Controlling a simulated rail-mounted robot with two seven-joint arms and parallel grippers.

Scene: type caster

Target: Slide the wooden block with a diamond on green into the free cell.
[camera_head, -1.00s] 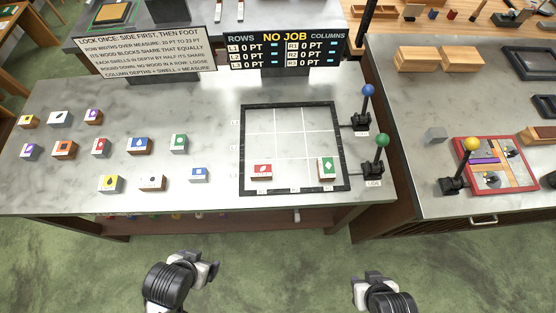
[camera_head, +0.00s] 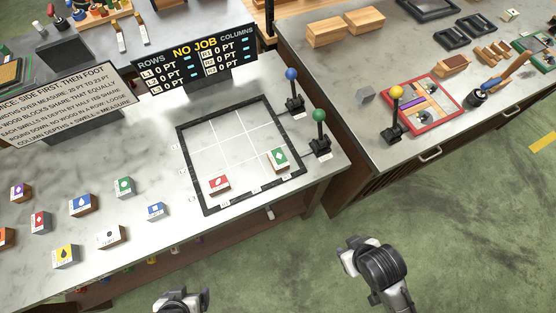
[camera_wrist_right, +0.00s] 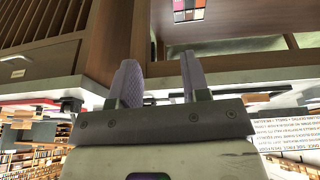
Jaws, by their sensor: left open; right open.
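A wooden block with a white diamond on green (camera_head: 278,160) sits inside the dark square frame (camera_head: 191,162) on the marble bench, in its front right cell. A block with red on top (camera_head: 219,185) is in the front left cell. The cell between them and the cells behind are bare. My left gripper (camera_head: 183,297) is at the bottom edge of the head view, short of the bench; its jaws are partly cut off. My right gripper (camera_head: 354,250) is over the green floor, away from the bench; its open, empty fingers show in the right wrist view (camera_wrist_right: 160,82).
Levers with a blue knob (camera_head: 292,75) and a green knob (camera_head: 319,116) stand at the frame's right side. Several loose blocks, including another green one (camera_head: 124,187), lie left. A second bench holds a red-rimmed board (camera_head: 455,110) and a yellow-knobbed lever (camera_head: 397,93).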

